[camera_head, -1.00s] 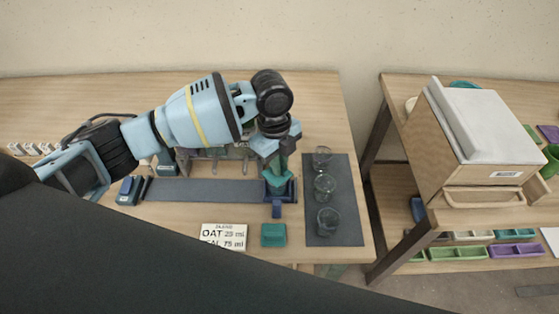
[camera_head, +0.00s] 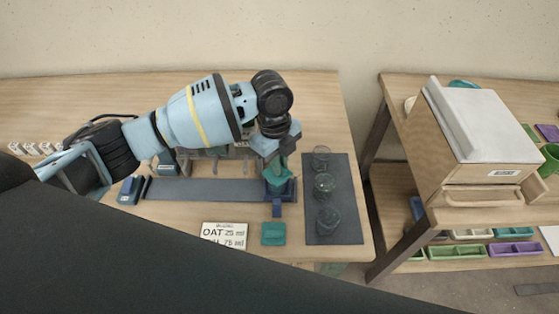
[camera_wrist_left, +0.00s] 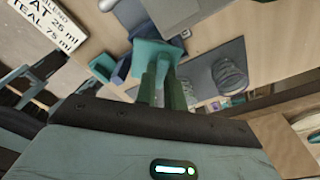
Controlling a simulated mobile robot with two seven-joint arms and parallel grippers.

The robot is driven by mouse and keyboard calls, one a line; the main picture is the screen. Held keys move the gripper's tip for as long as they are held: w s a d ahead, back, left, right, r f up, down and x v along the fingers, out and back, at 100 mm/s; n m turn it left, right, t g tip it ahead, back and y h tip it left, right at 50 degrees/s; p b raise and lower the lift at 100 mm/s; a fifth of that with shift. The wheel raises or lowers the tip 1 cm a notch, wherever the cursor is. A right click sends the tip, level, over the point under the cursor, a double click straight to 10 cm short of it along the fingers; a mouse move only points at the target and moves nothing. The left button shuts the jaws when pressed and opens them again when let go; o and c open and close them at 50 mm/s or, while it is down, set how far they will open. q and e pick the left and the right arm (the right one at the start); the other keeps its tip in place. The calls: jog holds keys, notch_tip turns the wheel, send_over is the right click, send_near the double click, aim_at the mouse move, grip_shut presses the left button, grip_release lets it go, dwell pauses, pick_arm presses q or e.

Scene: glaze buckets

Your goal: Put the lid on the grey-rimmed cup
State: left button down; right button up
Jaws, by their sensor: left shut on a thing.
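Three clear cups stand in a row on a dark mat (camera_head: 345,228): a far cup (camera_head: 320,157), a middle cup (camera_head: 324,185) and a near cup (camera_head: 328,221). I cannot tell which has the grey rim. My left gripper (camera_head: 279,165) points down left of the cups, shut on a teal piece (camera_head: 277,182) at a blue holder (camera_head: 290,191). In the left wrist view the teal piece (camera_wrist_left: 152,52) sits between the fingers (camera_wrist_left: 158,85). Whether it rests in the holder is unclear. No separate lid can be made out. My right gripper is not in view.
A dark strip (camera_head: 205,190) runs left from the holder. A teal square block (camera_head: 273,234) and a printed card (camera_head: 224,235) lie at the front. To the right, past a gap, a second table carries a wooden box (camera_head: 465,140) and several coloured trays.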

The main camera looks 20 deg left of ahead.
pick_arm(q)
jog(key=shift+f, duration=0.25)
jog(key=c, duration=1.4)
grip_release()
jog(key=shift+r, duration=0.15)
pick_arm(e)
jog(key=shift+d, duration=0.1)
